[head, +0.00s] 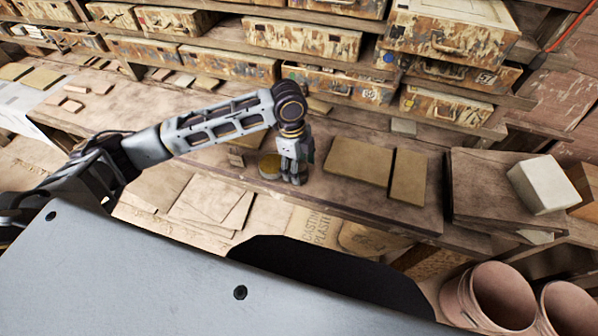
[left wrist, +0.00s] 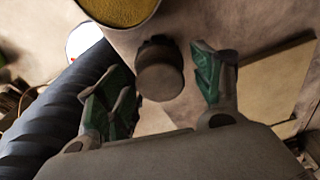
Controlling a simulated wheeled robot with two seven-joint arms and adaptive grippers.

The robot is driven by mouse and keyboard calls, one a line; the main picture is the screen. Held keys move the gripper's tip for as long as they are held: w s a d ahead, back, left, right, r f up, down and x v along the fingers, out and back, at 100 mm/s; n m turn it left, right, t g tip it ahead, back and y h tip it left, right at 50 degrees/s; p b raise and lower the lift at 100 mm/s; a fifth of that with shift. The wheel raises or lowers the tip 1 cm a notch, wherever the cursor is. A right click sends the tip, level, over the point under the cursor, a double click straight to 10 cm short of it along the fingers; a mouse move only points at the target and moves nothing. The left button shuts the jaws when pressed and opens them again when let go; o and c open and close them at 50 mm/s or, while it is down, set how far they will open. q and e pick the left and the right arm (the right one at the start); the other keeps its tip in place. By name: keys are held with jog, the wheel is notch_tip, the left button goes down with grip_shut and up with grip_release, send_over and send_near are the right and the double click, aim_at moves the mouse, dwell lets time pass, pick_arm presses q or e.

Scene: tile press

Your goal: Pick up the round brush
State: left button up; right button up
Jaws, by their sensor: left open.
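My left gripper (head: 292,178) points down over the bench in the head view, just right of a round tin (head: 269,166). In the left wrist view its green-padded fingers (left wrist: 160,76) are spread apart and hold nothing. A short dark round piece, which looks like the round brush (left wrist: 160,72), stands on the bench between the fingertips, with a gap to each finger. In the head view I cannot make the brush out clearly behind the gripper. My right gripper is not in view.
The tin with yellow-brown contents (left wrist: 118,8) stands close to the brush. Flat tan boards (head: 360,160) lie to the right on the bench. Drawers (head: 303,38) fill the shelves behind. A white block (head: 542,184) and pinkish pots (head: 490,297) are farther right.

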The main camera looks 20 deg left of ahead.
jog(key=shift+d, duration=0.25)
pick_arm(q)
jog(key=c, duration=1.2)
jog(key=shift+o, duration=0.2)
jog(key=shift+r, duration=0.15)
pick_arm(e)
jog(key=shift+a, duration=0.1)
pick_arm(q)
jog(key=shift+r, duration=0.6)
notch_tip(320, 180, up, 7)
jog(key=shift+f, duration=0.1)
jog(key=shift+r, duration=0.85)
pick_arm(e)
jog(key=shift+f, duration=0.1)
